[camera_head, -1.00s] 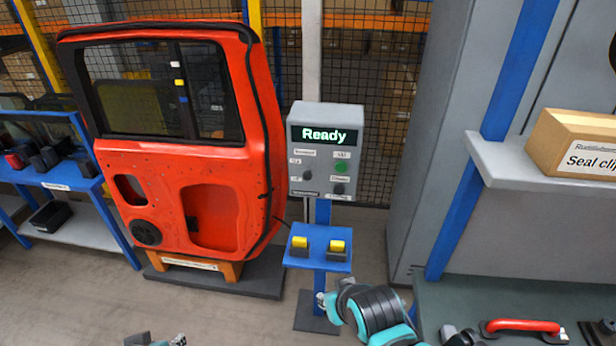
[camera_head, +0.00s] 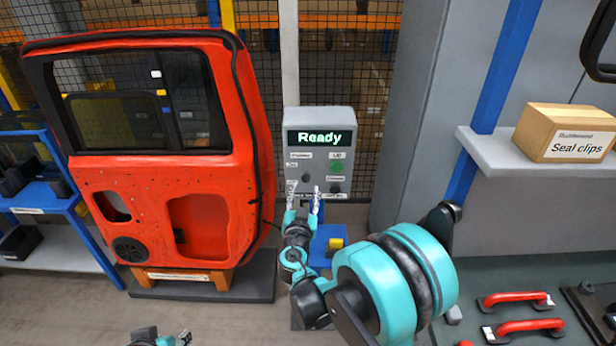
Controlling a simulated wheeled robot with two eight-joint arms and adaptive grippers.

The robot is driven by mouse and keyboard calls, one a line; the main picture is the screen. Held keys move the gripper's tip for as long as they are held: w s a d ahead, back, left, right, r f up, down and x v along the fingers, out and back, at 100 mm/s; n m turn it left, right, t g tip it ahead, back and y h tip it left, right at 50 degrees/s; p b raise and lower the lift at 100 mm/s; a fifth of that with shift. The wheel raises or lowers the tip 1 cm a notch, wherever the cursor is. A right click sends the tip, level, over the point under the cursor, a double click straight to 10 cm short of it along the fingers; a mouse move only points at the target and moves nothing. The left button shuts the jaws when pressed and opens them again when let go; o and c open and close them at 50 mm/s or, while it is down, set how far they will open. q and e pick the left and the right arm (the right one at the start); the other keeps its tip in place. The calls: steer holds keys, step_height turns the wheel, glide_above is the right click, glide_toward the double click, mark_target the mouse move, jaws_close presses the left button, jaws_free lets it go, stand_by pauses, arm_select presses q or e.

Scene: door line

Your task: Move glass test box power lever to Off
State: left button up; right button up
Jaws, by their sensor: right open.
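The grey glass test box (camera_head: 320,130) stands on a blue post right of the red door, and its display reads "Ready" in green. A dark knob or lever (camera_head: 306,179) shows on the left of its panel. A green button and another dark control sit on the right. The small labels are too blurred to tell which control is power or how it is set. My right gripper (camera_head: 303,198) is open and empty, its two fingers pointing up in front of the lower left panel, overlapping it in view. I cannot tell contact. My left gripper (camera_head: 178,339) barely shows at the bottom edge.
The red car door (camera_head: 150,182) stands on a wooden stand at left. A blue shelf under the box bears a yellow-topped block (camera_head: 336,243); my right arm hides the rest. A "Seal clips" box (camera_head: 566,133) and red handles (camera_head: 515,299) are at right.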

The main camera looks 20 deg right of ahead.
mark_target(306, 177)
steer(key=b+x, duration=0.1)
steer(key=x, duration=0.7)
steer(key=shift+a, duration=0.2)
jaws_close()
